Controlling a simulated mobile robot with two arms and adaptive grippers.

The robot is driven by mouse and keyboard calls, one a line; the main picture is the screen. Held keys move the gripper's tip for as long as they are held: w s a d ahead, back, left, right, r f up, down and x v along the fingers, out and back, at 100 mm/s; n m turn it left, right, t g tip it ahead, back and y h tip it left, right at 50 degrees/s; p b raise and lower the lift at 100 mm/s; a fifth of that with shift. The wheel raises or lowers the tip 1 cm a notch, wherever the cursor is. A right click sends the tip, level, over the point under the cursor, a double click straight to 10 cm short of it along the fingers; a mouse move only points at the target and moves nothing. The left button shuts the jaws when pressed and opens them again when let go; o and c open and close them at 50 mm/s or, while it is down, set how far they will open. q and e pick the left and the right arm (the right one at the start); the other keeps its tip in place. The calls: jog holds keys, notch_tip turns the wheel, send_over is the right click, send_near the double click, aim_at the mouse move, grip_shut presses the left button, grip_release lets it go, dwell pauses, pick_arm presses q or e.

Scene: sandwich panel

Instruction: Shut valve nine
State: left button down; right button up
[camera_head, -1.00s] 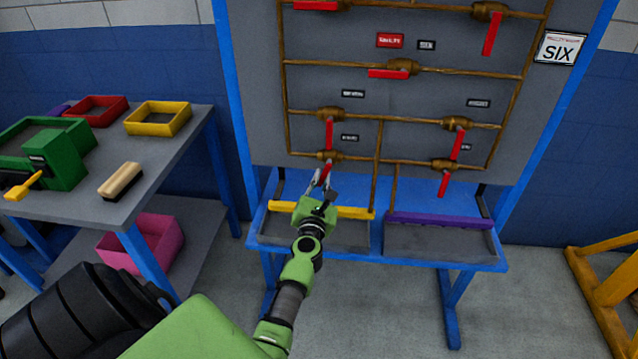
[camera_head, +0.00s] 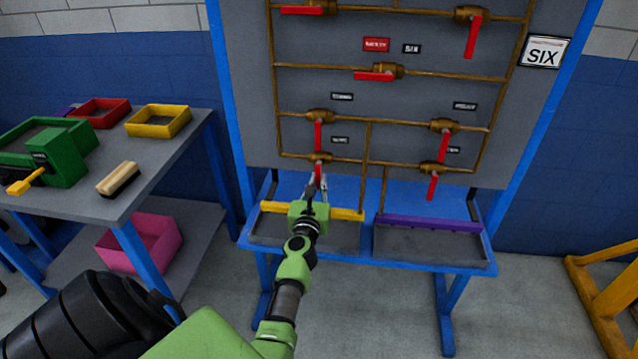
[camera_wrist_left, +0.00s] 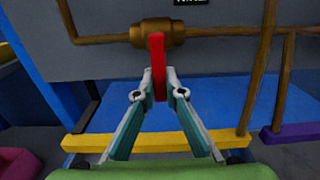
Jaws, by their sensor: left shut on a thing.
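The panel (camera_head: 420,105) carries several brass valves with red handles on brown pipes. The lower left valve (camera_head: 319,157) has its red handle (camera_head: 318,171) hanging down. In the left wrist view this valve (camera_wrist_left: 157,33) is on a horizontal pipe, with its handle (camera_wrist_left: 158,62) pointing down. My left gripper (camera_head: 317,187) is at the handle's lower end. In the left wrist view its fingers (camera_wrist_left: 157,95) are on either side of the handle, shut on it. The small labels are too blurred to read, so I cannot tell which valve is nine. My right gripper is out of view.
Another handle (camera_head: 318,135) hangs just above this valve. A blue stand below the panel has a yellow strip (camera_head: 345,213) and a purple strip (camera_head: 430,222) along its trays. A grey table (camera_head: 165,165) with bins and a brush (camera_head: 118,179) is at left.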

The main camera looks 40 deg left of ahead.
pick_arm(q)
jog(key=c, duration=2.1)
grip_release()
jog(key=v, duration=0.7)
jog(key=shift+s+d, duration=0.2)
